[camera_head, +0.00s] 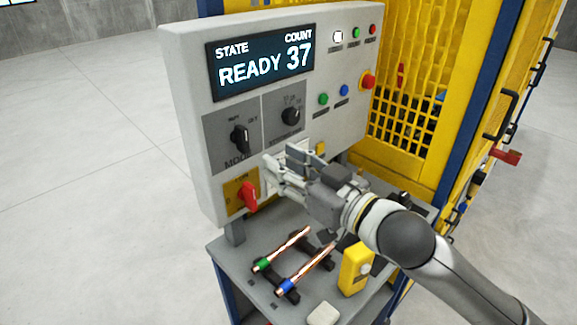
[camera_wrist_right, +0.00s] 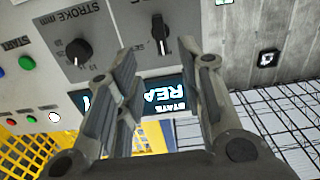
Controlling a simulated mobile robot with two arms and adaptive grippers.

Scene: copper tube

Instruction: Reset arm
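My right gripper (camera_head: 283,163) is in front of the lower part of the grey control panel (camera_head: 200,95), above the shelf. In the right wrist view my right gripper (camera_wrist_right: 165,75) has its two fingers spread wide apart, with nothing between them; only the panel shows behind. Two copper tubes lie side by side on dark supports on the shelf below: one with a green band (camera_head: 285,248) and one with a blue band (camera_head: 312,264). My left gripper is in neither view.
The panel carries a display (camera_head: 262,62) reading READY 37, a black knob (camera_head: 240,139), a red switch (camera_head: 249,196) and several buttons. A yellow box (camera_head: 356,270) stands on the shelf (camera_head: 250,292) beside the tubes. A yellow mesh guard (camera_head: 415,90) rises behind. Floor at left is clear.

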